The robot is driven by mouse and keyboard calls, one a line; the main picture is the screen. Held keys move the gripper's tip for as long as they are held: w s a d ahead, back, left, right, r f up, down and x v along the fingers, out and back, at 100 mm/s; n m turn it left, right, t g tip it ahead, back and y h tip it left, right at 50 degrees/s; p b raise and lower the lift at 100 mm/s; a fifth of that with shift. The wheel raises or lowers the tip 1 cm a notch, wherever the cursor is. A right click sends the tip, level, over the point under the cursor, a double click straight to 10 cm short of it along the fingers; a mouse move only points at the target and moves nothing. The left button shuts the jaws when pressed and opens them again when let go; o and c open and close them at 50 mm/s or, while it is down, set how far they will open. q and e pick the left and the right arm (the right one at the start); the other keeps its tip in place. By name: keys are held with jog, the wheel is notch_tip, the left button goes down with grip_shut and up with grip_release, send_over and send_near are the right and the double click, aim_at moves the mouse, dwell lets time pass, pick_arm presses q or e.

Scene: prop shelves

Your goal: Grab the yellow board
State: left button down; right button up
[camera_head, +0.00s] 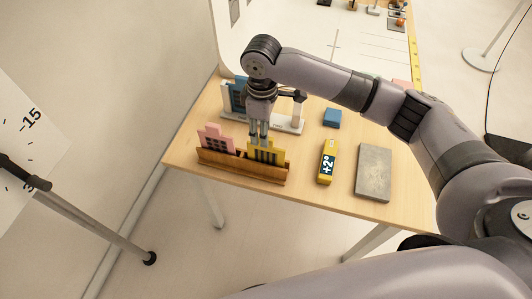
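The yellow board (276,155) stands upright in the right part of a brown wooden rack (240,166) near the table's front left edge. It has dark marks on its face. My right gripper (259,144) points down at the board from above, its narrow fingers overlapping the board's upper left part. The fingers are close together, but I cannot tell whether they are closed on the board or only beside it. The board still sits in the rack. My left gripper is not in view.
A pink board (217,139) stands in the rack's left part. Behind are a blue board (236,97) and a white stand (290,127). To the right lie a blue block (332,117), a yellow "+2°" block (326,162) and a grey slab (373,172) on the wooden table (404,208).

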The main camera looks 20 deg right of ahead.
jog(key=p, duration=0.2)
send_over(274, 156)
jog(key=w+a, duration=0.2)
jog(key=f, duration=0.4)
jog(key=shift+s+d+f, duration=0.1)
jog(key=shift+s+f, duration=0.1)
jog(key=shift+f, duration=0.3)
jog(key=shift+c, duration=0.3)
grip_shut()
